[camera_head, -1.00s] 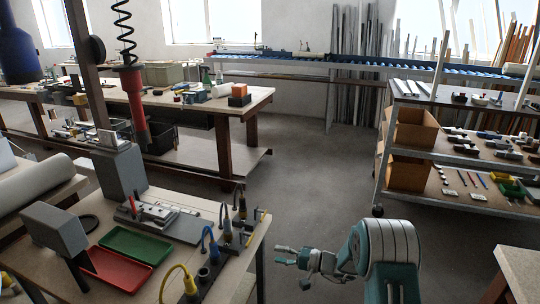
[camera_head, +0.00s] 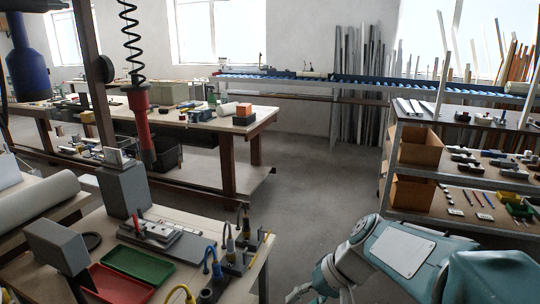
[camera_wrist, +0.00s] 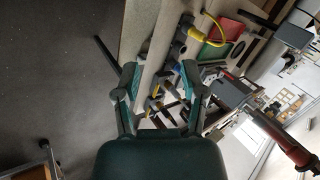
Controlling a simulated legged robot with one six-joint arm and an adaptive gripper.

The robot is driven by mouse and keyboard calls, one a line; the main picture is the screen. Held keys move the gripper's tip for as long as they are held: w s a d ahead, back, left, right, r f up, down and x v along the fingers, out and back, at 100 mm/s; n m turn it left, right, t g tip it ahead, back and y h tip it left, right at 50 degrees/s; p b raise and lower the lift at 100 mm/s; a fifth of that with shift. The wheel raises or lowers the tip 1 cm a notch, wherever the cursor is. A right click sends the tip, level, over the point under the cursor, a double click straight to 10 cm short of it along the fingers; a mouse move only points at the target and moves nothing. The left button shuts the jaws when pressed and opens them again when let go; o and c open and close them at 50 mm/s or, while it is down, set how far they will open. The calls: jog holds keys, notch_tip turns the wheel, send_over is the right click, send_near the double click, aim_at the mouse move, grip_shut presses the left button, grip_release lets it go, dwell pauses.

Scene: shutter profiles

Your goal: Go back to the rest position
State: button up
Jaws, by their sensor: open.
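My gripper (camera_wrist: 158,84) is open, with its two fingers apart and nothing held between them in the wrist view. In the head view my teal and grey arm (camera_head: 400,250) fills the lower right, and its gripper end is mostly cut off by the bottom edge. The gripper is in the air over the floor, right of the near workbench (camera_head: 195,215). In the wrist view the bench edge and its yellow and blue cabled parts show behind the fingers; I cannot tell the distance.
A green tray (camera_head: 140,264) and a red tray (camera_head: 121,285) lie on the near bench. A metal shelf cart (camera_head: 400,195) with cardboard boxes and small tools stands at right, behind my arm. A roller conveyor (camera_head: 350,88) runs along the back. The floor between (camera_head: 320,170) is clear.

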jog(key=s+d+r+t+h, duration=0.2)
jog(key=s+d+h, duration=0.1)
jog(key=s, duration=0.3)
jog(key=s+d+r+t+h, duration=0.1)
jog(key=s+d+t+h, duration=0.1)
jog(key=s+d, duration=0.4)
jog(key=shift+s+r+t+h, duration=0.3)
jog(key=shift+r+t+h, duration=0.1)
jog(key=shift+h, duration=0.5)
